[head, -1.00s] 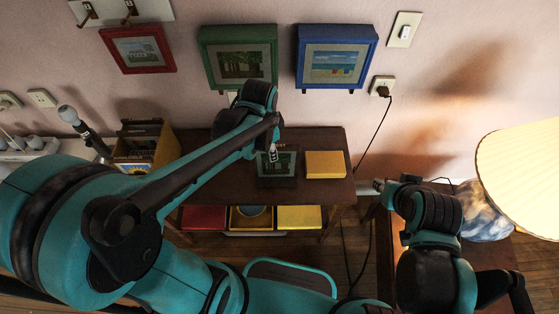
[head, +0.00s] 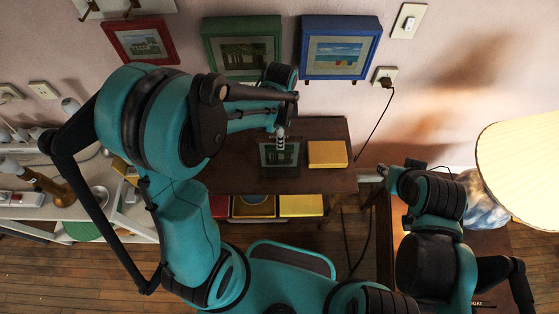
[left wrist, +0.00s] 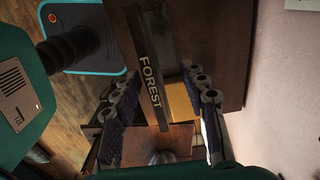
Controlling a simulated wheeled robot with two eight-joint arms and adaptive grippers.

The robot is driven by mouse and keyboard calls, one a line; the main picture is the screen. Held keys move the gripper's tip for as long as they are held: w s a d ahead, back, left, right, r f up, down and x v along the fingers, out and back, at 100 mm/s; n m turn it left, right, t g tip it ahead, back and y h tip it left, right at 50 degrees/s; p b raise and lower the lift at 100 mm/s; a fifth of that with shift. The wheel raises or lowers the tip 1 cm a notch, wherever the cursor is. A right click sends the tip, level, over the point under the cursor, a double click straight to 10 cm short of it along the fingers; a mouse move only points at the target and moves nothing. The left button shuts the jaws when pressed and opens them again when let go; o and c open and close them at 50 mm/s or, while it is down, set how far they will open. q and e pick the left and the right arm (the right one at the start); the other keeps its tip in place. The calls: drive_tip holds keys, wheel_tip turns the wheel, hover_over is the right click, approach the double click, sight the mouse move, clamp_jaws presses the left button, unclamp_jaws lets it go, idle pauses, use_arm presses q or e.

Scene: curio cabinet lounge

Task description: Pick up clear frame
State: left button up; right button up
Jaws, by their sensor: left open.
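The clear frame (head: 290,156) with a dark forest picture stands upright on the brown wooden table (head: 235,180). My left gripper (head: 280,140) is above it at its top edge. In the left wrist view the frame (left wrist: 150,75) is a thin dark slab with "FOREST" lettered along it. There, the left gripper (left wrist: 165,120) is open, with one finger on each side of the frame's lower end in the picture and gaps visible. My right gripper (head: 383,171) is at the right of the table, small and unclear, away from the frame.
A yellow box (head: 328,154) lies just right of the frame. Red, green (head: 243,47) and blue framed pictures hang on the wall behind. A lamp (head: 520,165) stands at the right. A white shelf with various items (head: 110,215) is at the left.

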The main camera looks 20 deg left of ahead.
sight(279, 156)
use_arm(q)
wheel_tip(279, 156, down, 7)
drive_tip(key=b, duration=0.2)
drive_tip(key=shift+s+f, duration=0.15)
drive_tip(key=shift+s, duration=0.3)
clamp_jaws()
